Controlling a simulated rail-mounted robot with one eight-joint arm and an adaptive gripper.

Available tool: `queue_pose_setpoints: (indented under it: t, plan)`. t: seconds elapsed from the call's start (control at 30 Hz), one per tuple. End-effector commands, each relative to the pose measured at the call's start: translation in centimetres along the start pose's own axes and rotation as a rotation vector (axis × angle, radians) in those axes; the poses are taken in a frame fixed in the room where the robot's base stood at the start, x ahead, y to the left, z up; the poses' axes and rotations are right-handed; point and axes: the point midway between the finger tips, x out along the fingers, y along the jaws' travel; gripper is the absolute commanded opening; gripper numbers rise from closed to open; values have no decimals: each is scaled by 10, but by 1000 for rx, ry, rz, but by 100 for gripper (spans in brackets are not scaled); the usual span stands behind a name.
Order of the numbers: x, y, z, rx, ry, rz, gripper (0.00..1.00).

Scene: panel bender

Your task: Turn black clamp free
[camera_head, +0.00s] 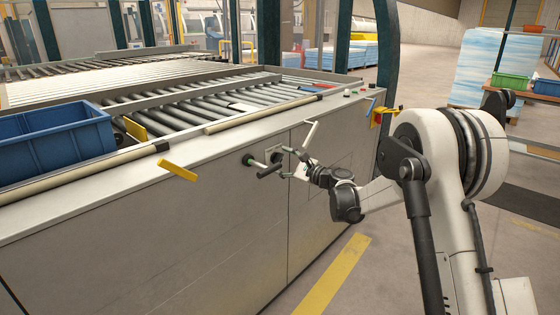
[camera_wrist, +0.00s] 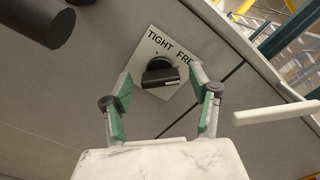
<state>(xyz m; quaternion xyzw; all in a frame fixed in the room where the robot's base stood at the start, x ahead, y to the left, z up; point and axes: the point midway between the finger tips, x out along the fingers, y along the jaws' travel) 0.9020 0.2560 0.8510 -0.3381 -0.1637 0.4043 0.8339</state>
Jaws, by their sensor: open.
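The black clamp (camera_wrist: 160,73) is a round knob with a raised grip bar, on a white plate (camera_wrist: 178,92) marked "TIGHT" at left and "FRE…" at right; the last letters are hidden behind a finger. In the wrist view the bar lies nearly level, slightly tilted. My gripper (camera_wrist: 160,86) is open, with a green-padded finger on each side of the knob. Gaps show between the pads and the bar, and nothing is held.
A dark cylindrical handle (camera_wrist: 36,20) sticks out at upper left of the wrist view. A white lever (camera_wrist: 276,113) is at right, also in the head view (camera_head: 309,136). A yellow handle (camera_head: 177,170) and a blue crate (camera_head: 55,142) are farther left. The floor in front is open.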

Motion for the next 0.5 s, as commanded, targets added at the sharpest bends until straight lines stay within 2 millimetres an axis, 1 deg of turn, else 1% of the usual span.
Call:
queue_pose_setpoints:
  t: [0.3, 0.5]
  plan:
    - [-62, 0, 0, 0, 2, -2, 57]
    - [-94, 0, 0, 0, 2, -2, 57]
